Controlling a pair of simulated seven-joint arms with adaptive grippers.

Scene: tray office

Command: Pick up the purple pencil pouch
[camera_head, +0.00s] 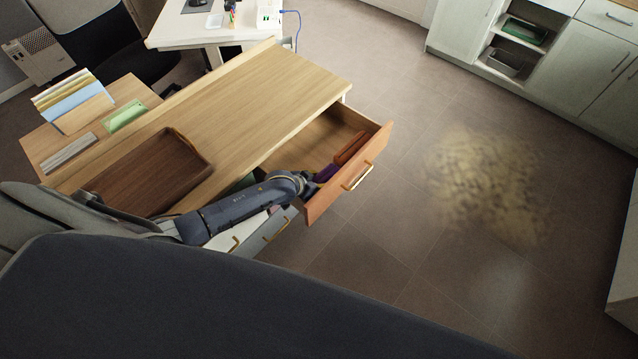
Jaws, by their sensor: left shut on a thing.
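The purple pencil pouch (327,173) shows as a small dark purple patch at the front of the open drawer (322,134). My left arm comes in from the left, and my left gripper (314,180) is at the drawer's near left end. It is shut on the purple pouch. The fingers are small and partly hidden by the wrist and the drawer front. My right gripper is not in view.
A reddish-brown long item (351,147) lies in the drawer beside the pouch. The drawer front has a gold handle (357,176). A dark wooden tray (150,174) stands on the desk (262,98), whose right part is bare. Open floor lies to the right.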

